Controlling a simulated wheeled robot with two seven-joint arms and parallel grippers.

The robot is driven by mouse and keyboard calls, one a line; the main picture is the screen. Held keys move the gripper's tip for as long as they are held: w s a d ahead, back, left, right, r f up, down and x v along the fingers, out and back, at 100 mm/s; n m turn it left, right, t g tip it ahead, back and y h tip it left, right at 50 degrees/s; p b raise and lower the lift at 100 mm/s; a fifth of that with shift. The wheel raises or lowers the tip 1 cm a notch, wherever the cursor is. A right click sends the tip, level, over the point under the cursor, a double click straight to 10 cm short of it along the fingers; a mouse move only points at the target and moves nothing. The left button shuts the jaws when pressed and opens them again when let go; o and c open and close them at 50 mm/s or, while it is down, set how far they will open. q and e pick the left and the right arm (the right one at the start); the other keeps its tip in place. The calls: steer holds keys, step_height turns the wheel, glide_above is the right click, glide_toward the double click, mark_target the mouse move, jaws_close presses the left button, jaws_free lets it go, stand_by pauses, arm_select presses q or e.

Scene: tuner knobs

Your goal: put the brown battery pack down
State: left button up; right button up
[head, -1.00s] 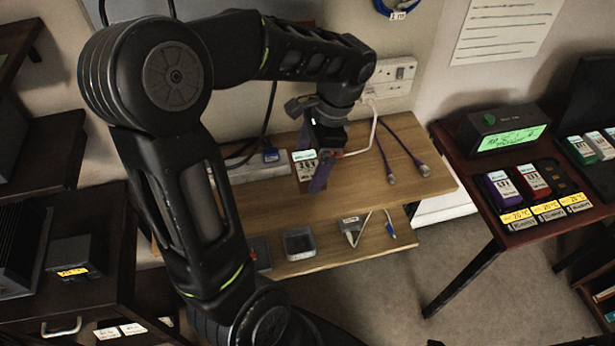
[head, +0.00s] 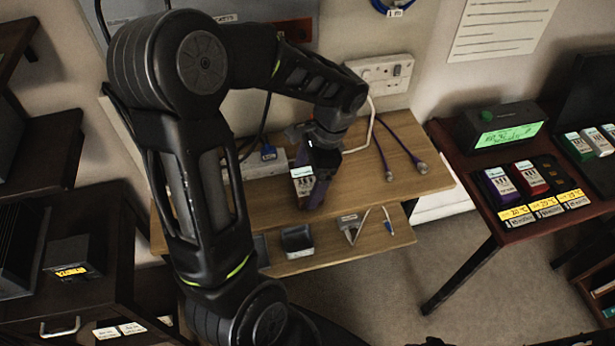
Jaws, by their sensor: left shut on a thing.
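The brown battery pack (head: 301,188) is small and dark, with a white and teal label on its upper part. It is at the front part of the upper wooden shelf (head: 400,180) in the head view. My left gripper (head: 315,190) points down and is shut on the pack, with a dark purple-grey finger covering its right side. I cannot tell whether the pack's bottom touches the shelf. My right gripper is not in view.
Purple cables (head: 388,176) lie on the shelf to the right, and a power strip (head: 257,165) lies behind to the left. A lower shelf holds a dark box (head: 297,239) and a grey adapter (head: 348,222). A dark red table (head: 520,235) with packs stands right.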

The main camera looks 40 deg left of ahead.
arm_select(q)
steer(key=shift+f, duration=0.1)
steer(key=o, duration=1.2)
